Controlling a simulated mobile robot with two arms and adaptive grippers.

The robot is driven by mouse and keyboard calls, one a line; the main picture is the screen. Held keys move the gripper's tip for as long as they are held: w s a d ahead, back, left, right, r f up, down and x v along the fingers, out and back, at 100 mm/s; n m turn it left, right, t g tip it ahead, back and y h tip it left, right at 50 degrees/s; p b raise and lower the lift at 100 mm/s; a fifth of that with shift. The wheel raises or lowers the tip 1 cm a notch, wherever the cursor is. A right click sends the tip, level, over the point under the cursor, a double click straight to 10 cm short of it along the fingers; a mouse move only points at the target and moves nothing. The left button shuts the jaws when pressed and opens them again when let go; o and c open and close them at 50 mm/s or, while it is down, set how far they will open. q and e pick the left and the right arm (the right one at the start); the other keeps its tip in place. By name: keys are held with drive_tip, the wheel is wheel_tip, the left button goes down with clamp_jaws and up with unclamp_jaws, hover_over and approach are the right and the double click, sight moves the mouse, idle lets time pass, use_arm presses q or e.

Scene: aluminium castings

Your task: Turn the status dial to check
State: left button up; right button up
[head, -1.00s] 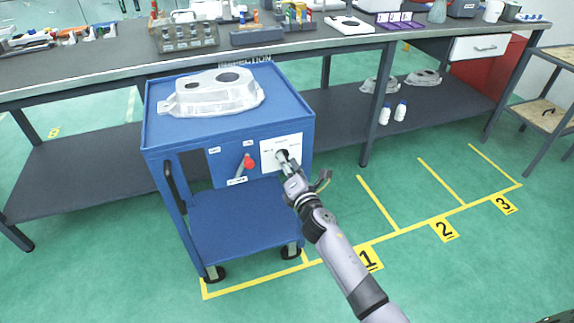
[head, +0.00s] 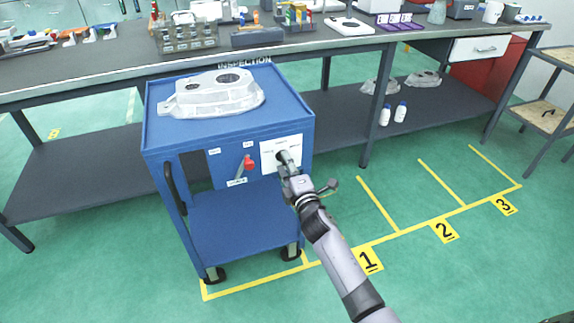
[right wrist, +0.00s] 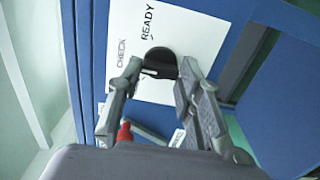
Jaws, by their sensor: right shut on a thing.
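The status dial (right wrist: 160,62) is a dark round knob on a white label plate (right wrist: 185,30) printed with CHECK and READY. The plate (head: 281,153) is on the front of a blue cart (head: 215,210). My right gripper (right wrist: 160,70) is shut on the dial, one finger on each side. In the head view my right gripper (head: 284,162) reaches the plate from the lower right and covers most of the dial. Which word the dial points to cannot be told. My left gripper is not in view.
A red-knobbed lever (head: 249,162) is left of the plate; its red knob shows near my finger in the right wrist view (right wrist: 124,132). An aluminium casting (head: 215,93) lies on the cart top. A workbench (head: 120,62) stands behind. The floor right of the cart is clear.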

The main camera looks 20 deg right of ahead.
idle(0.4)
drive_tip(key=o, duration=1.2)
drive_tip(key=shift+c, duration=0.2)
drive_tip(key=s, duration=1.2)
drive_tip(key=shift+d, duration=0.25)
